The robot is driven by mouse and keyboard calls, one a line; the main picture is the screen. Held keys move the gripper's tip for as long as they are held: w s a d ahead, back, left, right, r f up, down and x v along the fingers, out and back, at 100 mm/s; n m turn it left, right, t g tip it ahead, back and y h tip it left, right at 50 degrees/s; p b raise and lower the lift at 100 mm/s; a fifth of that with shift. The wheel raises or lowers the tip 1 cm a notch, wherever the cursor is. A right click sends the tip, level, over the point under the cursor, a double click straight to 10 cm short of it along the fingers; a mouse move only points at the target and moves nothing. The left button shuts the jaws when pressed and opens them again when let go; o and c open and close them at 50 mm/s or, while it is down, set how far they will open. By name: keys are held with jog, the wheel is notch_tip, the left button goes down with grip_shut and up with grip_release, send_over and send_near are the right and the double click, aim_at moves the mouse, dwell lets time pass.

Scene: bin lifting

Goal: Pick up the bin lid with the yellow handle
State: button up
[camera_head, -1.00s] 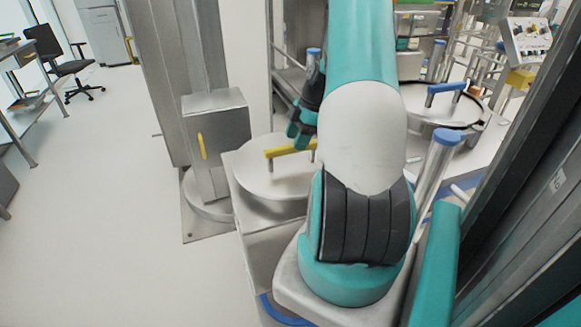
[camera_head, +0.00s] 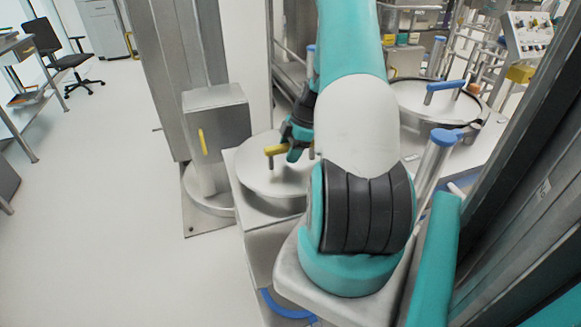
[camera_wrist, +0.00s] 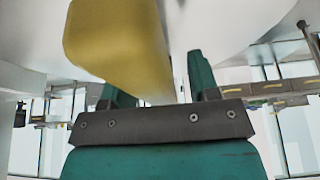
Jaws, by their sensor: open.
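The bin lid (camera_head: 262,177) is a pale round metal disc with a yellow bar handle (camera_head: 276,149) on short posts, left of my arm in the head view. My gripper (camera_head: 294,154) is at the handle, its teal fingers in front of part of it. The wrist view shows the yellow handle (camera_wrist: 120,45) large and close, running between the two teal fingers (camera_wrist: 160,85). The fingers are open, one on each side of the handle. I cannot tell whether either finger touches it. The right part of the handle is hidden by my gripper and arm.
Another round lid with a blue handle (camera_head: 445,86) lies to the right behind my arm. A metal column with a box (camera_head: 217,125) stands left of the yellow-handled lid. A blue-topped post (camera_head: 440,150) is close on the right. Open floor (camera_head: 110,220) lies left.

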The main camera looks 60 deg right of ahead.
jog(key=shift+f, duration=0.15)
dwell(0.3)
grip_shut()
jog(key=shift+d, duration=0.1)
dwell(1.1)
